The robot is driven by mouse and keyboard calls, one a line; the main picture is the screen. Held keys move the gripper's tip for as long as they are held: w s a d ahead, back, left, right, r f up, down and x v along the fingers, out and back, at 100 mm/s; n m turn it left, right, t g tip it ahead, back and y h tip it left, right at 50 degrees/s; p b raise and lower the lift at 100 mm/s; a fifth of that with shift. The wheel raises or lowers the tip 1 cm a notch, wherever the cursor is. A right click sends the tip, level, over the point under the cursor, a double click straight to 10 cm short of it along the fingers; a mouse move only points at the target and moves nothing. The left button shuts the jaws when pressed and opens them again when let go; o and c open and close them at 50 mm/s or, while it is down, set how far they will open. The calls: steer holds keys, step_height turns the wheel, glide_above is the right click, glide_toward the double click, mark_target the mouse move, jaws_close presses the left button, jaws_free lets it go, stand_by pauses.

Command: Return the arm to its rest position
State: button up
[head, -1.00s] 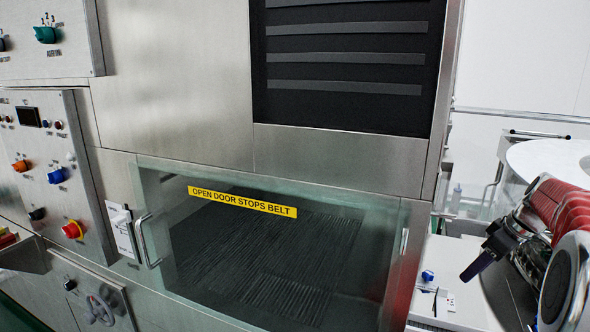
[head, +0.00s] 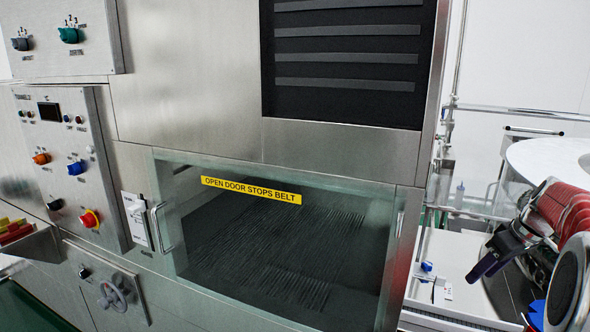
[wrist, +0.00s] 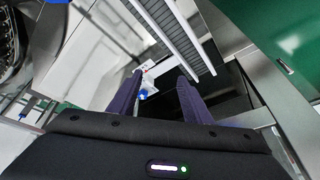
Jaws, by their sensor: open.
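My arm shows at the right edge of the head view, folded beside the washer, with my gripper (head: 490,262) pointing down and to the left. In the wrist view my gripper (wrist: 158,95) has its two dark purple fingers apart, with nothing between them. Behind the fingers lie a white surface with a small blue knob (wrist: 143,95) and a dark opening. My gripper touches nothing that I can see.
The steel washer fills the left and middle, with a closed glass door (head: 285,240) labelled OPEN DOOR STOPS BELT. A control panel (head: 70,165) with knobs stands left of it. A white table (head: 455,285) with a blue knob (head: 427,267) is near my gripper. A rail (head: 530,112) runs behind.

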steer(key=s+a+m+h, duration=0.1)
steer(key=s+a, duration=1.2)
steer(key=a, duration=0.3)
steer(key=s+a+r+m+t+h, duration=0.1)
steer(key=s+a+m, duration=0.1)
steer(key=s+a, duration=1.1)
steer(key=a, duration=0.4)
steer(key=shift+t, duration=0.3)
